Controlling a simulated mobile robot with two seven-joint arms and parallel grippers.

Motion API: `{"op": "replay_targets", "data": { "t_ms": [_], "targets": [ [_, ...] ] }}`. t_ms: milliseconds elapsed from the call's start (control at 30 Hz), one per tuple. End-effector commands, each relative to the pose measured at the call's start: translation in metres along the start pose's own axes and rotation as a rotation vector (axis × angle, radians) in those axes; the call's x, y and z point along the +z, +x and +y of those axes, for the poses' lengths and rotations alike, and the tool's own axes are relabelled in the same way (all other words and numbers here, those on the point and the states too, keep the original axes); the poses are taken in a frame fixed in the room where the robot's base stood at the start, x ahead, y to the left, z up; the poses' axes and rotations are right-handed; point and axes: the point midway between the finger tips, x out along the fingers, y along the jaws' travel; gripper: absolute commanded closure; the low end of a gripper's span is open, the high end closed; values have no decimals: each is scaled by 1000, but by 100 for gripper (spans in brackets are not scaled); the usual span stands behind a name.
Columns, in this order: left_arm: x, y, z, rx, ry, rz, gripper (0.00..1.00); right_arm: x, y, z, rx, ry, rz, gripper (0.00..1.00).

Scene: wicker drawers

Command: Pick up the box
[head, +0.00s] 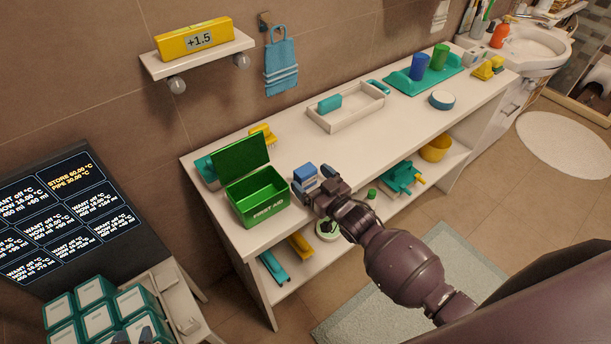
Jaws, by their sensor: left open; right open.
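A small blue and white box (305,170) stands on the white bench, just right of the open green first aid box (262,203). The first aid box has its lid raised and looks empty inside. My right gripper (314,186) is open at the near side of the small box, its fingers close to it. I cannot tell whether they touch it. The gripper hides the lower part of the small box. Only what look like the fingertips of my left gripper (133,337) show at the bottom left edge, apart and over the teal containers.
The white bench (290,141) also carries a white tray (345,115), a teal tray with blue and green cups (420,66), and a round blue tin (441,100). Teal containers (90,291) stand at lower left below a dark screen (66,210). A lower shelf holds several items.

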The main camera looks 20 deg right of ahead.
Motion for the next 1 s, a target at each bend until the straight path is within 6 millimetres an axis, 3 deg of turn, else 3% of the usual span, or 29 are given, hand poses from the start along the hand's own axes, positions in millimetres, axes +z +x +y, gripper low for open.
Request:
{"op": "replay_targets", "data": {
  "t_ms": [167,467,833,1000],
  "targets": [
    [-1,0,0,0,0,2,57,0,18,0,1,0,1,12],
    [-1,0,0,0,0,1,57,0,21,0,1,0,0,12],
    [1,0,0,0,0,-1,57,0,21,0,1,0,0,68],
    [2,-1,0,-1,0,-4,57,0,21,0,1,-1,0,68]
  ]
}}
